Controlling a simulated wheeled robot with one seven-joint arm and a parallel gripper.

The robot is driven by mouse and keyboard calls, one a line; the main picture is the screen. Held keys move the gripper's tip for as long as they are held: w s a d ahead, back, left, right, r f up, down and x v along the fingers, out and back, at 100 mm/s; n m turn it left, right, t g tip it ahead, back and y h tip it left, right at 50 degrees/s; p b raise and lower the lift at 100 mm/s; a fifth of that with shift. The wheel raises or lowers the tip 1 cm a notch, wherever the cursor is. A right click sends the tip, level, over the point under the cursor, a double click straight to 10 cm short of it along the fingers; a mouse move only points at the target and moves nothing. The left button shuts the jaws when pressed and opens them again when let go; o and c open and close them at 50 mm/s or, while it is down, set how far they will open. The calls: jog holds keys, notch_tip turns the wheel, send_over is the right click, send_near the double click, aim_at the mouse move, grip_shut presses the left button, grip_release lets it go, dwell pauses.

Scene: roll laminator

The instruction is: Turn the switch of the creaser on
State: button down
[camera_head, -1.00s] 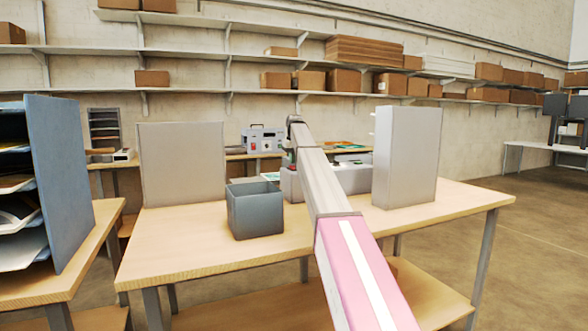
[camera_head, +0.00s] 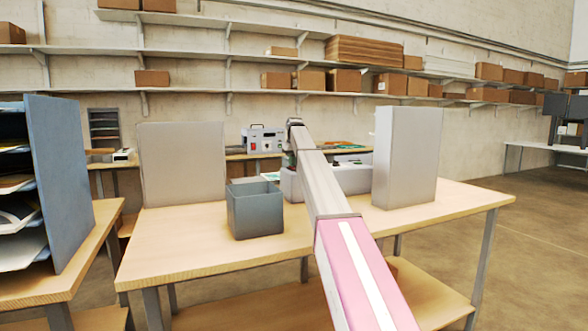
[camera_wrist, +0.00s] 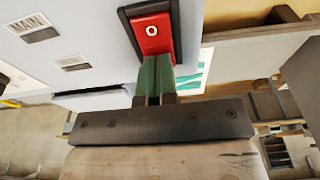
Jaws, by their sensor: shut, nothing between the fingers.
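In the wrist view a red rocker switch (camera_wrist: 153,32) with a white circle mark sits in a black frame on a pale machine panel (camera_wrist: 85,35). A label reading MAIN is at the panel's upper left. My gripper (camera_wrist: 154,62) is shut and empty, its green fingertips at the lower edge of the red switch, touching or very close to it. In the head view my arm hides most of the pale machine (camera_head: 352,178) on the wooden table, and the switch cannot be seen there.
An open grey bin (camera_head: 255,218) stands on the table (camera_head: 190,247) left of my arm. A tall grey panel (camera_head: 182,163) stands at the back left and a tall pale box (camera_head: 408,158) at the right. A blue paper rack (camera_head: 62,180) is at far left.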

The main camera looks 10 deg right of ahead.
dwell(0.3)
jog(key=shift+r, duration=3.45)
